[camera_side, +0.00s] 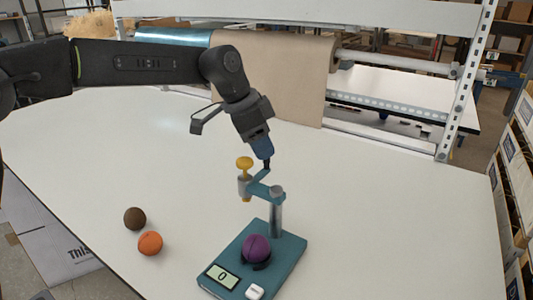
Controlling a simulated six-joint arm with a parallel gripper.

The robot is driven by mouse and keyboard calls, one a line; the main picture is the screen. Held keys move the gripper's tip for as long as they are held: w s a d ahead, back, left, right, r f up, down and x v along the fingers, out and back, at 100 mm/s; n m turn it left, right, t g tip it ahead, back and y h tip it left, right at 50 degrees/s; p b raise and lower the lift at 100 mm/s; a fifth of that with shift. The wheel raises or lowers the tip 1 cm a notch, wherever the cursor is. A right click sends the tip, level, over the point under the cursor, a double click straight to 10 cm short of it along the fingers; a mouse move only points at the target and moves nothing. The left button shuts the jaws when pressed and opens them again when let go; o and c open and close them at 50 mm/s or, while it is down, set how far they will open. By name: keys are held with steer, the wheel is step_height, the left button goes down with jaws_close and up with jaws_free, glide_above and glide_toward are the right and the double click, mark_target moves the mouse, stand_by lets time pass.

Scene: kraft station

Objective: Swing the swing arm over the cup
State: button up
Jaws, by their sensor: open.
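A teal stand (287,262) sits on the white table with a grey post (276,215) at its back. A teal swing arm (260,187) reaches left from the post top and carries a grey holder with a yellow knob (244,163) at its end. A dark cup (262,265) on the base holds a purple ball (256,247). The arm's end shows up and left of the cup in the picture, not clearly above it. My gripper (266,166) points down just above the swing arm, between knob and post. It is open; whether it touches the arm cannot be told.
A brown ball (134,218) and an orange ball (150,243) lie on the table left of the stand. The base has a display (222,276) reading 0 and a white button (254,292). A paper roll and metal rack (465,80) stand behind. The table's right side is clear.

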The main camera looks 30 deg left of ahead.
steer(key=shift+x, duration=1.5)
jaws_close()
